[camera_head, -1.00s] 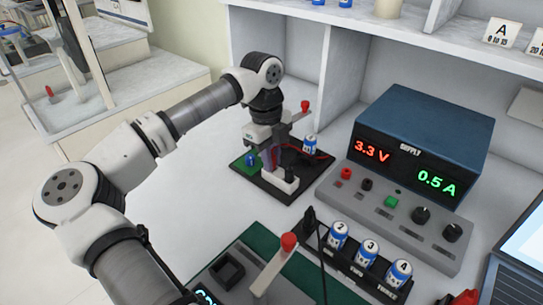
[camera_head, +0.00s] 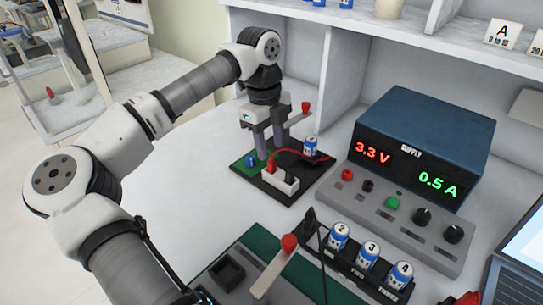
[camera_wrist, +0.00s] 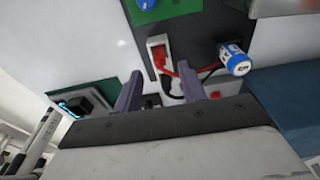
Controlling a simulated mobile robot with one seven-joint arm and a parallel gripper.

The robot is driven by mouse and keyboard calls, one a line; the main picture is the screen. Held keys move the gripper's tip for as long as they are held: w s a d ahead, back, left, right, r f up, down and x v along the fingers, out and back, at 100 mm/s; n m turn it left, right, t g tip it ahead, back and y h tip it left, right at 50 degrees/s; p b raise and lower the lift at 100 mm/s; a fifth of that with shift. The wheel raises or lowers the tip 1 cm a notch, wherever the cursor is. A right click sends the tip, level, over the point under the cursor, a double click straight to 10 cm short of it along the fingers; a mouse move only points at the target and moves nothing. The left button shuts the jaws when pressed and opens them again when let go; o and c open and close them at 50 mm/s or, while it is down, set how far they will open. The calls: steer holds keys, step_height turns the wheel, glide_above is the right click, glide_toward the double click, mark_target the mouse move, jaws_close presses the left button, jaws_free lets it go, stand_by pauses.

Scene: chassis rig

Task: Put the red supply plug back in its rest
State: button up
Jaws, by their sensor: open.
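The red supply plug (camera_head: 271,167) stands at the far-left end of a white block (camera_head: 289,186) on a dark board. In the wrist view the red plug (camera_wrist: 160,58) sits at the white block (camera_wrist: 153,42), with its red lead running right. How deep it is seated, I cannot tell. My gripper (camera_head: 270,153) is open just above the plug, its two purple-grey fingers apart.
A blue-white cell marked 1 (camera_head: 311,147) stands right of the block. A lever with a red knob (camera_head: 306,107) rises close behind the gripper. The supply unit (camera_head: 421,140) is to the right. A cell rack (camera_head: 357,268) and another red-knobbed lever (camera_head: 289,242) are in front.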

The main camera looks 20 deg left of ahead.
step_height(320, 180, up, 9)
steer(key=shift+w+a, duration=0.2)
steer(key=shift+a, duration=0.25)
steer(key=shift+f, duration=0.15)
